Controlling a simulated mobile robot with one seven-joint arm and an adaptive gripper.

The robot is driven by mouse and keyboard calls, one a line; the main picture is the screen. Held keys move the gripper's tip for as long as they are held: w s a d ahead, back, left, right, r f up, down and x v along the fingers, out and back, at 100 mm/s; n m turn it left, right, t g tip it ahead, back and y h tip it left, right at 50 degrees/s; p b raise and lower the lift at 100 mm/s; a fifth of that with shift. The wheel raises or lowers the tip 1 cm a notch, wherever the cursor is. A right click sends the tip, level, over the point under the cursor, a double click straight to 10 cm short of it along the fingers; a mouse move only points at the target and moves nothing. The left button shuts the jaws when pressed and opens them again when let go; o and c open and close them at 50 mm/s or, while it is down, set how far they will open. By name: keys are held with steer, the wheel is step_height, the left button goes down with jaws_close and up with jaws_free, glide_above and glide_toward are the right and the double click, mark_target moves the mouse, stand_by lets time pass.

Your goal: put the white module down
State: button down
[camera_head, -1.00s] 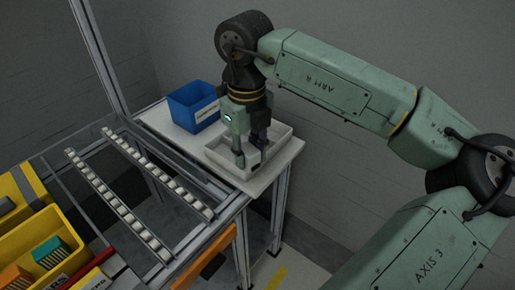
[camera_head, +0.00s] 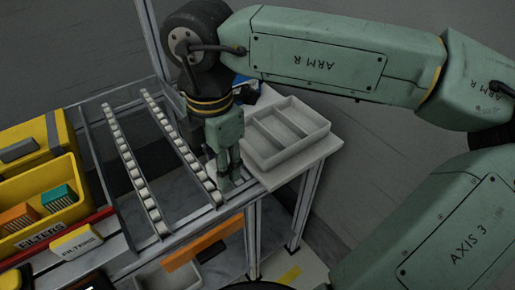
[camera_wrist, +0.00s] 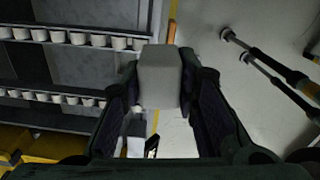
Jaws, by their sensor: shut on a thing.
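The white module (camera_wrist: 160,75) shows in the wrist view as a pale grey-white block between the two dark fingers. My gripper (camera_head: 230,178) is shut on it. In the head view my gripper points down beside the right roller rail, at the left edge of the white table, and the module cannot be made out clearly there. How high the module is above the surface I cannot tell. The white compartment tray (camera_head: 318,137) stands on the table to the right of my gripper, its visible compartments empty.
Two roller rails (camera_head: 125,155) run to the left of my gripper; their rollers (camera_wrist: 75,38) also show in the wrist view. A yellow bin (camera_head: 40,225) with orange and green filters stands far left. A blue bin (camera_head: 241,80) is mostly hidden behind my arm.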

steer(key=shift+s+a+f+m, duration=0.2)
steer(key=shift+s+a+m, duration=0.25)
steer(key=shift+m, duration=0.15)
steer(key=p, duration=0.5)
glide_above(265, 153)
steer(key=shift+s+a+f, duration=0.1)
steer(key=shift+f, duration=0.7)
step_height(265, 153, down, 3)
steer(key=shift+f+p, duration=0.1)
steer(key=shift+p, duration=0.45)
steer(key=shift+f, duration=0.1)
steer(key=shift+f+b, duration=0.2)
steer(key=shift+b, duration=0.1)
steer(key=c, duration=1.5)
jaws_free()
steer(key=shift+c, duration=0.2)
steer(key=shift+r, duration=0.15)
